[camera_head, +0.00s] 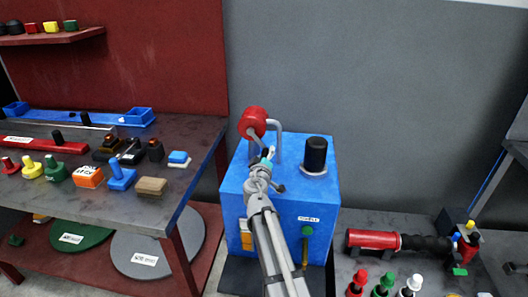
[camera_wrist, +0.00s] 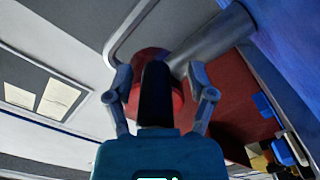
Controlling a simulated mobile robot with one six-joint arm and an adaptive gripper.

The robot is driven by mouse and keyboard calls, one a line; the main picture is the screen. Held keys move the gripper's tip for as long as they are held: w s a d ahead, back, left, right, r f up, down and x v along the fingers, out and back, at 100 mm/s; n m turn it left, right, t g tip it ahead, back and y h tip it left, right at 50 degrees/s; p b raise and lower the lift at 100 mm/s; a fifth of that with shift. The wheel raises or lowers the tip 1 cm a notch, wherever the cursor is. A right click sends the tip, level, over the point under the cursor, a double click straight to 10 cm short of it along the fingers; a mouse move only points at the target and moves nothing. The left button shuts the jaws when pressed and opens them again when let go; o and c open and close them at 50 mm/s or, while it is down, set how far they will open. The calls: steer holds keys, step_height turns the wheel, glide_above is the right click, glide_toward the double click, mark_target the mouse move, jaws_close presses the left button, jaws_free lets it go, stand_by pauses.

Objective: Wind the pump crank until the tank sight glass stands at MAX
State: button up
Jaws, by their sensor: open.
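A blue box-shaped unit (camera_head: 320,165) stands in the middle of the head view. A grey bent rod (camera_head: 279,130) rises from its top beside a round red part (camera_head: 253,122), which looks like the crank's end. My gripper (camera_head: 266,158) is open just below the red part. In the wrist view my gripper (camera_wrist: 160,75) has its fingers apart, with a dark bar between them and the red part (camera_wrist: 178,100) behind; I cannot tell whether the bar is the crank's grip or whether anything touches. The sight glass and its MAX mark cannot be made out.
A black cylinder (camera_head: 316,155) stands on the unit's top right. A green knob (camera_head: 308,230) is on its front. The left bench (camera_head: 190,185) holds several coloured parts. The right bench (camera_head: 370,222) holds a red-and-black tool (camera_head: 375,240) and several bottles.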

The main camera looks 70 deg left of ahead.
steer(key=v, duration=1.1)
steer(key=shift+s+d, duration=0.15)
steer(key=shift+d, duration=0.15)
steer(key=c, duration=0.3)
steer(key=shift+w+a+r, duration=0.1)
steer(key=shift+w+r, duration=0.05)
steer(key=shift+w, duration=0.1)
steer(key=shift+c, duration=1.3)
steer(key=w+m+h+p, duration=0.1)
steer(key=w+r+m+t+p, duration=0.1)
steer(key=w+m+p, duration=0.1)
steer(key=w+a+r+m+h+p, duration=0.1)
steer(key=m+p, duration=0.1)
steer(key=shift+w+a+r+t+h, duration=0.1)
steer(key=shift+w+r+t+h, duration=0.05)
steer(key=shift+w+t+h, duration=0.15)
jaws_close()
steer(key=w+a+r+m+g+h+p, duration=0.1)
steer(key=w+r+m+g+h+p, duration=0.15)
steer(key=w+m+h+p, duration=0.45)
steer(key=w+a+r+m+g+h+p, duration=0.1)
steer(key=w+m+g+h+p, duration=0.2)
steer(key=m+p, duration=0.75)
step_height(320, 180, up, 8)
steer(key=s+a+m+g+h+p, duration=0.1)
steer(key=m+g+p, duration=0.4)
steer(key=p, duration=0.5)
steer(key=shift+s+a+r+g+h, duration=0.3)
steer(key=shift+s+g, duration=0.3)
steer(key=shift+g, duration=0.65)
